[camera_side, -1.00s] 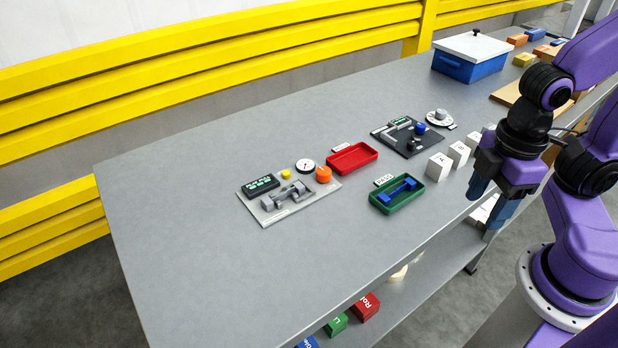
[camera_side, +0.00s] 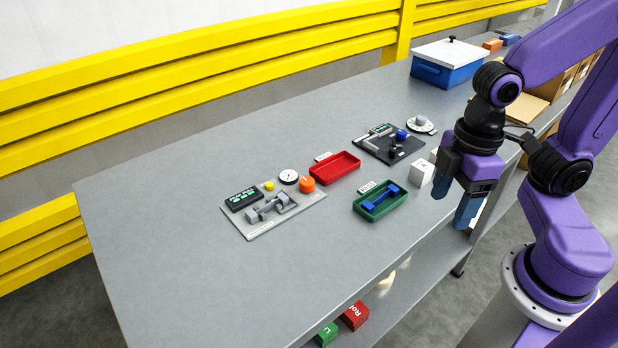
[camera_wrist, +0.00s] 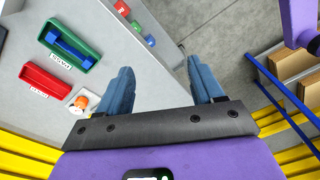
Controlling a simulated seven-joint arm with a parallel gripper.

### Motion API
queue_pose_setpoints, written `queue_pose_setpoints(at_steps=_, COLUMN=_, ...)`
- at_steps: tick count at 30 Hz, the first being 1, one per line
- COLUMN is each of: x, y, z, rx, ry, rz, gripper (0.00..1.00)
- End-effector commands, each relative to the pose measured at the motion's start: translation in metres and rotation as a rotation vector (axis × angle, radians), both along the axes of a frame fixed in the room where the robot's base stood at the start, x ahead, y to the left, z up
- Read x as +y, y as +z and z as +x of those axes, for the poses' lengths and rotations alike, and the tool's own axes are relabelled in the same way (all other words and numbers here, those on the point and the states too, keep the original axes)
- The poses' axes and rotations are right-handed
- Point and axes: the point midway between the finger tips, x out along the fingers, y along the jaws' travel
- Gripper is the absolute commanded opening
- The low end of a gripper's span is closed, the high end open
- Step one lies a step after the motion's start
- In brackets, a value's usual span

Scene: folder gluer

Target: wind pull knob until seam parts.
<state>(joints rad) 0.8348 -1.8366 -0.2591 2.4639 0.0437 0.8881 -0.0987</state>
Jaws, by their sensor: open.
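An orange knob (camera_side: 307,184) stands at the right of a light grey panel (camera_side: 290,222). Beside it are a white dial gauge (camera_side: 289,177), a yellow button (camera_side: 269,186) and a dark display (camera_side: 243,198). A grey clamp-like fixture (camera_side: 268,208) sits on the panel. What looks like the orange knob also shows at the left in the wrist view (camera_wrist: 81,102). My gripper (camera_side: 454,203) is open and empty, above the table's front edge, well right of the panel. Its two spread blue fingers show in the wrist view (camera_wrist: 163,85), with nothing between them.
A red tray (camera_side: 352,171) and a green tray (camera_side: 363,213) holding a blue part (camera_side: 381,196) lie right of the panel. White blocks (camera_side: 421,174), a dark panel (camera_side: 367,145) and a blue box (camera_side: 440,75) stand farther right. The table's left end is clear.

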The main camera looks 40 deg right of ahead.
Motion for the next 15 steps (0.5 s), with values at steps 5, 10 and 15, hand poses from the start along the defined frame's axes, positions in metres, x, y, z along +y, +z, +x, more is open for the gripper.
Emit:
queue_pose_setpoints(at_steps=5, x=0.018, y=0.001, z=0.042, rx=0.01, ry=-0.041, rz=0.051, gripper=0.67)
queue_pose_setpoints(at_steps=10, x=0.029, y=0.001, z=0.084, rx=0.002, ry=-0.076, rz=0.103, gripper=0.67)
queue_pose_setpoints(at_steps=15, x=0.033, y=0.001, z=0.129, rx=-0.019, ry=-0.114, rz=0.151, gripper=0.67)
